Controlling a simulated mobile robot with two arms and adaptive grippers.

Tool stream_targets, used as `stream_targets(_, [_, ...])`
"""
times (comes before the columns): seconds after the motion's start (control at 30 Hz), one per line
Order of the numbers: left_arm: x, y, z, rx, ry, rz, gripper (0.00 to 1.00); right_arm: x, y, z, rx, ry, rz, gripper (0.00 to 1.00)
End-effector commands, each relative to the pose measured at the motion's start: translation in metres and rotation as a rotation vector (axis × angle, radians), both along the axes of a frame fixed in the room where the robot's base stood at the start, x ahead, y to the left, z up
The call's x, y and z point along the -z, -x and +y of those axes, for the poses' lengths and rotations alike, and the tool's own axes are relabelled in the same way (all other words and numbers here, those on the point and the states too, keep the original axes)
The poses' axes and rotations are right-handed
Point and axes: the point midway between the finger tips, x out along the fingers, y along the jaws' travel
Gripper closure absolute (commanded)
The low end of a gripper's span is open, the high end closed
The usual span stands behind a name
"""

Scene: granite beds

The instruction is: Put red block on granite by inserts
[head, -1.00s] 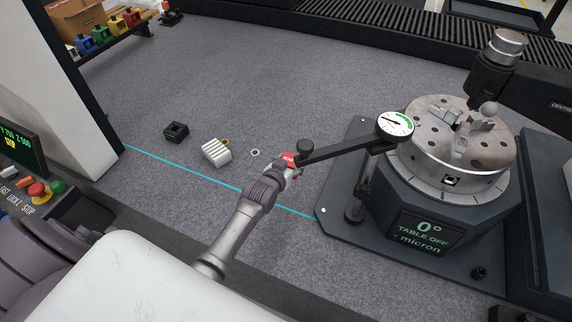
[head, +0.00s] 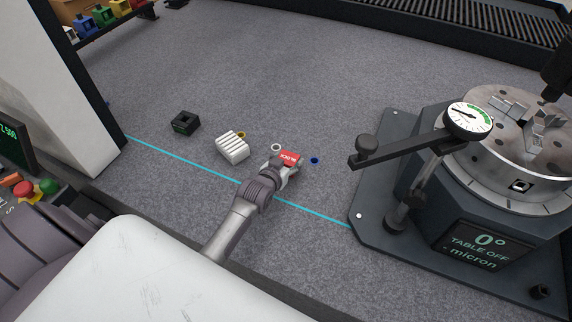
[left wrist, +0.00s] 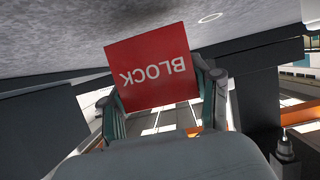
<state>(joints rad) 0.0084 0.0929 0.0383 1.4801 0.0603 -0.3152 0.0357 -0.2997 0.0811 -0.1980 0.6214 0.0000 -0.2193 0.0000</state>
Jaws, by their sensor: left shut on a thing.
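The red block (head: 290,158), lettered BLOCK, is in my left gripper (head: 285,168) low over the granite (head: 330,110). It fills the middle of the left wrist view (left wrist: 152,65), its letters upside down, with the fingers (left wrist: 165,110) on both sides. I cannot tell whether it touches the granite. Small ring inserts lie around it: a white ring (head: 276,147) just behind left, a blue one (head: 314,160) to its right, and a yellow one (head: 241,135) partly behind the white ribbed block. My right gripper is not in view.
A white ribbed block (head: 232,147) and a black block (head: 186,123) lie to the left. The dial indicator's arm (head: 405,150) reaches in from the rotary table (head: 480,215) at right. A cyan line (head: 190,161) crosses the granite. Free granite lies behind.

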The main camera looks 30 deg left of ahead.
Motion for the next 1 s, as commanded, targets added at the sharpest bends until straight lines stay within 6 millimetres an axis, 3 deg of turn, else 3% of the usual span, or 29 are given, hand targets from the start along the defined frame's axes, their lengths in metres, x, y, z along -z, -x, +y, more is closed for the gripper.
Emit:
stream_targets(0.03, [0.014,0.002,0.0,-0.001,-0.001,-0.004,0.95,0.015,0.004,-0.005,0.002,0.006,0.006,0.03])
stream_targets(0.07, [0.016,0.003,-0.001,-0.001,-0.001,-0.004,0.95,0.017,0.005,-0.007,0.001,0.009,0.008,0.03])
stream_targets(0.23, [0.014,0.004,-0.001,-0.001,-0.001,-0.005,0.95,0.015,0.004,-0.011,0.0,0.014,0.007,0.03])
stream_targets(0.47, [0.018,0.004,0.0,-0.001,-0.001,-0.004,0.95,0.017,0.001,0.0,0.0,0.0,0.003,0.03])
stream_targets(0.5, [0.02,0.005,-0.001,-0.001,0.0,0.0,0.36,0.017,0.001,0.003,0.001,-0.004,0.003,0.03])
stream_targets(0.6, [0.019,0.005,-0.001,-0.001,0.0,0.0,0.2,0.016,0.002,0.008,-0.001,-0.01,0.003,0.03])
stream_targets(0.67, [0.019,0.005,-0.001,-0.001,0.0,0.0,0.13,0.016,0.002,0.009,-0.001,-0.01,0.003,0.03])
stream_targets(1.0, [0.015,0.004,-0.001,-0.001,0.0,-0.001,0.13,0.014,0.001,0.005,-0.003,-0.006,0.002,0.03])
